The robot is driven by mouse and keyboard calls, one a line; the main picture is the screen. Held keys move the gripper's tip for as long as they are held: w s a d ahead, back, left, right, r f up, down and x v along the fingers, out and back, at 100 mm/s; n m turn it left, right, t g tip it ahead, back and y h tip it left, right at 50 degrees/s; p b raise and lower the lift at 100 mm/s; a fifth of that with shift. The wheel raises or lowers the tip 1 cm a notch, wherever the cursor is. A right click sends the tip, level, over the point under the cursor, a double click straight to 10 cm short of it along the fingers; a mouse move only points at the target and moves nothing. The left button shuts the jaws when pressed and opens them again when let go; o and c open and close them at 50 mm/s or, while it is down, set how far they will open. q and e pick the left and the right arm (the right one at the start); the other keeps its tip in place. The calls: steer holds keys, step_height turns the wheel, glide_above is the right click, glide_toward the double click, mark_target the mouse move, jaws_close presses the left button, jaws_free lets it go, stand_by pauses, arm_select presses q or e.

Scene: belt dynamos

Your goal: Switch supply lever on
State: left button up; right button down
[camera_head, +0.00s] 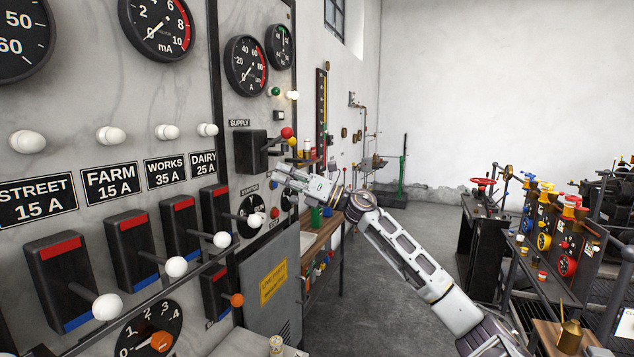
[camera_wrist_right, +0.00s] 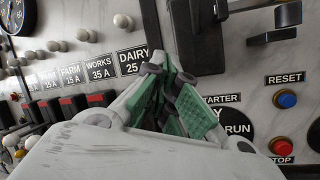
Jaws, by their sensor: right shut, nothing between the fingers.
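The supply switch is a black box (camera_head: 250,152) on the marble panel, under the SUPPLY label (camera_head: 239,123). Its lever sticks out to the right and ends in a red knob (camera_head: 287,132). My right gripper (camera_head: 282,175) is just below the lever, near the STARTER dial (camera_head: 251,210), and looks apart from the knob. In the right wrist view its green-padded fingers (camera_wrist_right: 168,92) are closed together and empty. The dark switch box (camera_wrist_right: 196,42) shows above them there. My left gripper is not in view.
Several feeder switches with white knobs (camera_head: 176,266) line the panel at the left. RESET (camera_wrist_right: 286,99) and STOP (camera_wrist_right: 281,146) buttons sit right of the starter dial. A grey cabinet with a yellow sign (camera_head: 273,281) stands below. Open floor lies to the right, before machinery.

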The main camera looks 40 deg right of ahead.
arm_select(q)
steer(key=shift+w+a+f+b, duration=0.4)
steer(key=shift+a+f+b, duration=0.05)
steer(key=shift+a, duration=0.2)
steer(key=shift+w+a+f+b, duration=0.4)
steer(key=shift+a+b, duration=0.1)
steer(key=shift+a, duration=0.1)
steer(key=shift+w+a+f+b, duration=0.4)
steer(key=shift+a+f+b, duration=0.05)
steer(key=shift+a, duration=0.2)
arm_select(e)
steer(key=s+d, duration=0.5)
steer(key=s, duration=0.3)
steer(key=shift+s+d, duration=0.15)
steer(key=shift+d, duration=0.1)
